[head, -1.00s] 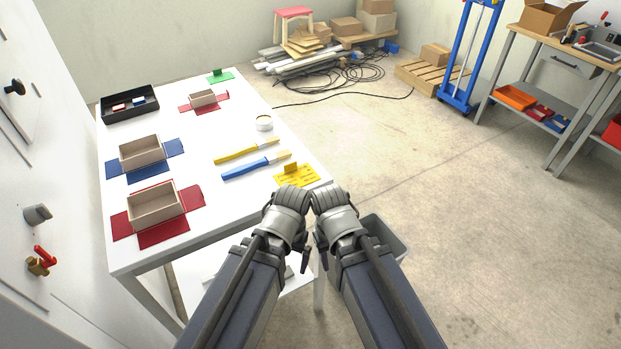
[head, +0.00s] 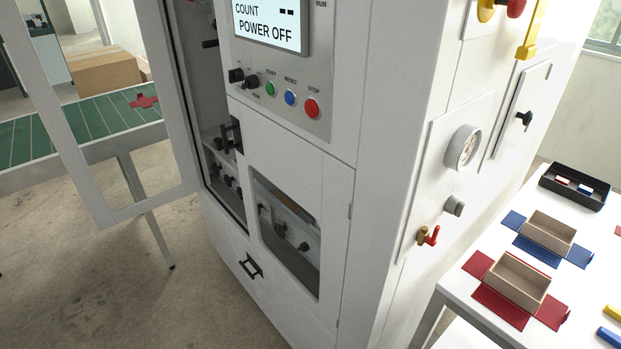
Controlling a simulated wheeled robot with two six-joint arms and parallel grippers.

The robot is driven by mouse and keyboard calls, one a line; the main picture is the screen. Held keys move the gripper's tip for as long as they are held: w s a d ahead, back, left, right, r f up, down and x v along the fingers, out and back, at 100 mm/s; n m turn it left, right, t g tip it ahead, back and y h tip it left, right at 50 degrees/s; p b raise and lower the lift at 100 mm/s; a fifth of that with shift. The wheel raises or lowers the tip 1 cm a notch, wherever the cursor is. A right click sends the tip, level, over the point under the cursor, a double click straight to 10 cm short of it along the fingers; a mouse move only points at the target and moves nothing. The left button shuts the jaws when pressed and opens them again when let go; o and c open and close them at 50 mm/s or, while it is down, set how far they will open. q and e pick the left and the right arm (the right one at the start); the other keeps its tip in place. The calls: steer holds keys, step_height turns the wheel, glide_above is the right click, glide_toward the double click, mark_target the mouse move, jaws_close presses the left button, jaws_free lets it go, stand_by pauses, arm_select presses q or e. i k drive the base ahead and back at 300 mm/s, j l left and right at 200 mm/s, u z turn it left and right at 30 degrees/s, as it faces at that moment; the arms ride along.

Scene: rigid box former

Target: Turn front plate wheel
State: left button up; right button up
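The white box-former machine (head: 375,130) fills the middle of the head view. Its display (head: 270,25) reads COUNT and POWER OFF. A lower windowed door (head: 330,195) looks shut; behind its pane are small dark knobs or wheels, one dark knob (head: 303,246) on a grey part among them. More dark knobs (head: 222,172) show inside the open bay on the left. I cannot tell which of these is the front plate wheel. Neither of my grippers is in view.
A framed glass door (head: 112,205) stands open at left, before a green conveyor (head: 85,120) bearing a red cross-shaped blank (head: 144,101). A red-handled valve (head: 429,236) and gauge (head: 464,147) are on the machine's side. A white table (head: 462,283) with boxes stands right. Floor at lower left is clear.

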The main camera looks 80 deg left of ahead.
mark_target(228, 180)
steer(key=k+u, duration=0.2)
steer(key=u, duration=2.2)
steer(key=l+u, duration=0.15)
steer(key=u, duration=0.25)
steer(key=l+u, duration=0.15)
steer(key=u, duration=0.3)
steer(key=i+j, duration=0.35)
steer(key=i, duration=0.15)
steer(key=i+j, duration=0.35)
steer(key=i, duration=0.15)
steer(key=i+j, duration=0.4)
steer(key=i, duration=0.1)
